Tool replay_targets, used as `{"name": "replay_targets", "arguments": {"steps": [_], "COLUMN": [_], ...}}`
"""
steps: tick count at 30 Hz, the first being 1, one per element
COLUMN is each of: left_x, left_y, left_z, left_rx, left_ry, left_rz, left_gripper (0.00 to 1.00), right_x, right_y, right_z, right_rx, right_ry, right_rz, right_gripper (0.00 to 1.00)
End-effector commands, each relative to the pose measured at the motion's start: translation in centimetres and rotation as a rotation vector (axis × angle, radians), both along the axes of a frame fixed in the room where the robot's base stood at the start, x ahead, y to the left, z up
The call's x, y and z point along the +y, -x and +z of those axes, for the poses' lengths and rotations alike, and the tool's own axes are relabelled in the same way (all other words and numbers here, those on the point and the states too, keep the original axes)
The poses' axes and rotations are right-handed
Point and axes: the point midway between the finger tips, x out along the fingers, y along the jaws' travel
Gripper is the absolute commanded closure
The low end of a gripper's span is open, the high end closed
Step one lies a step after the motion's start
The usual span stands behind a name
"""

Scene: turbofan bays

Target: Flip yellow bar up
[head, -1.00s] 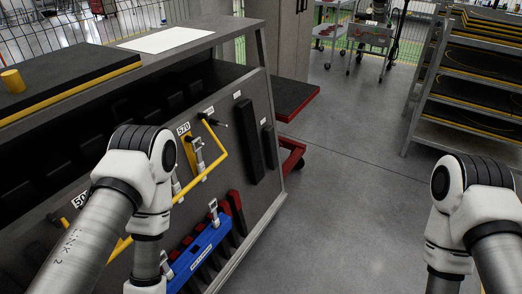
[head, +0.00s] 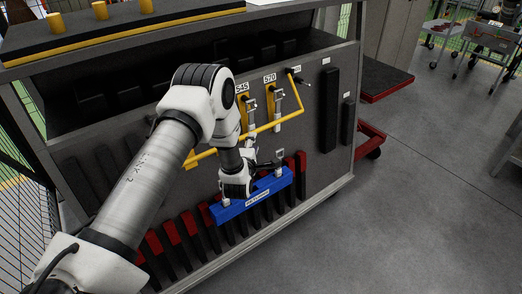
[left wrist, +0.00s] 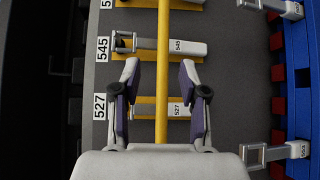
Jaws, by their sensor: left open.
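The yellow bar (head: 284,121) runs along the front panel of the grey cabinet, in front of the latches labelled 545 and 570. Its right end bends up to a pivot near the panel's upper part. In the left wrist view the yellow bar (left wrist: 162,35) passes vertically through the middle of the picture. My left gripper (left wrist: 158,75) is open, with one finger on each side of the bar and a visible gap to both. In the head view its fingers are mostly hidden by my wrist. My right gripper is out of view.
A blue bar (head: 236,204) with latches lies below, over red and black slats. Metal latches (left wrist: 165,46) sit close behind the yellow bar. A black vertical strip (head: 329,110) is to the right. The floor (head: 430,200) at right is clear.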

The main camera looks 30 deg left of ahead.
Motion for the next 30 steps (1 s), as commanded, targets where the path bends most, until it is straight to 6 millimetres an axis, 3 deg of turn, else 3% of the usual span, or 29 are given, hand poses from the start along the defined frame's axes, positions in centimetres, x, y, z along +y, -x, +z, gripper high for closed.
{"name": "replay_targets", "arguments": {"steps": [1,5,15,25,26,29,30], "left_x": [0.8,1.1,3.2,3.6,3.6,3.6,3.5], "left_y": [-0.1,-0.9,-6.3,-7.2,-7.2,-7.2,-7.2], "left_z": [-0.4,0.1,-0.7,-1.0,-1.0,-1.0,-1.0], "left_rx": [-0.010,-0.012,-0.007,-0.005,-0.005,-0.005,-0.005], "left_ry": [0.005,0.004,0.003,0.004,0.004,0.004,0.004], "left_rz": [0.014,0.015,0.012,0.011,0.011,0.011,0.011], "left_gripper": [0.57,0.57,0.57,0.57,0.64,0.99,1.00], "right_x": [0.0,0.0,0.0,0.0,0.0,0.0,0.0], "right_y": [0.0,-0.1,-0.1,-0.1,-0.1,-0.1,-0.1], "right_z": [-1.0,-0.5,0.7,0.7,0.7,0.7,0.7], "right_rx": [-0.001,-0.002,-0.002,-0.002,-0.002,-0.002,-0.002], "right_ry": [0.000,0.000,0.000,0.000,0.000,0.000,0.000], "right_rz": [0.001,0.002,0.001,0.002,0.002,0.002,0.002], "right_gripper": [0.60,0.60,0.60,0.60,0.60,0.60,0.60]}}
